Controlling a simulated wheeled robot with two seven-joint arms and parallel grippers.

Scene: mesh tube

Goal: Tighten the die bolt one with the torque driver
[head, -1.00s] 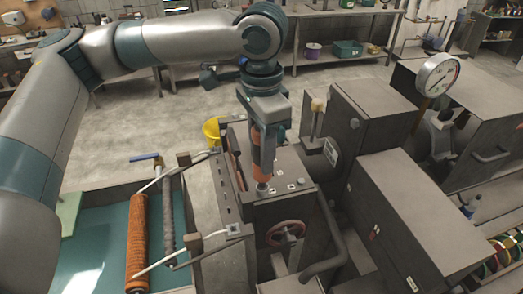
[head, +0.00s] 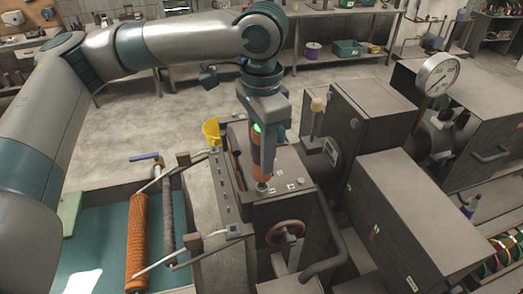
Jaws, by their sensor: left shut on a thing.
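My left gripper (head: 267,132) points straight down and is shut on the torque driver (head: 266,152), which has an orange body and a grey lower end. A small green light shows at the driver's upper part. The driver stands upright, with its lower end at a bolt (head: 262,187) on the flat top of the dark grey die block (head: 284,208). The driver's end hides most of that bolt, so I cannot tell how it is seated. Other small bolts and white labels sit on the same top. My right gripper is not in view.
A red handwheel (head: 285,233) and a curved pipe (head: 328,240) are at the block's front. Grey machine cabinets (head: 410,205) and a gauge (head: 437,75) stand right. An orange mesh roll (head: 138,240) lies in a teal-floored tray at left.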

